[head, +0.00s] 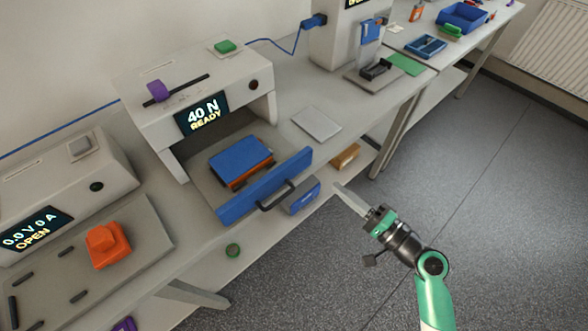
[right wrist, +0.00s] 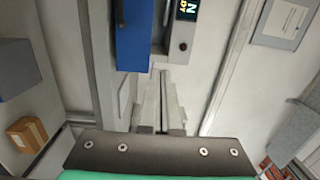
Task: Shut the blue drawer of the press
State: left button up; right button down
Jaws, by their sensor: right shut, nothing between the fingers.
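The white press (head: 195,85) stands on the bench with its display reading 40 N READY. Its blue drawer (head: 250,196) is pulled out toward the front, with a dark handle (head: 276,197) on its face. A blue and orange stack (head: 241,160) lies on the drawer's tray. My right gripper (head: 340,188) is shut and empty, to the right of the drawer front and apart from it. In the right wrist view the shut fingers (right wrist: 163,102) point up the picture, and the blue drawer front (right wrist: 138,38) shows just left of their line. My left gripper is not in view.
A grey flat plate (head: 316,123) lies right of the press. A blue-grey box (head: 303,197) and a cardboard box (head: 345,156) show beyond the bench edge, apparently lower down. Floor at right is clear.

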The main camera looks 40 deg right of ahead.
jog(key=s+d+f+m+h+b, duration=0.1)
jog(key=s+f+b, duration=0.15)
jog(key=f, duration=0.35)
send_near(305, 162)
jog(key=w, duration=0.7)
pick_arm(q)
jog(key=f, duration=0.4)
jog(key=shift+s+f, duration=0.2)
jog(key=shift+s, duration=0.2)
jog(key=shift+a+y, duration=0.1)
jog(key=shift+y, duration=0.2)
pick_arm(e)
jog(key=shift+w, duration=0.1)
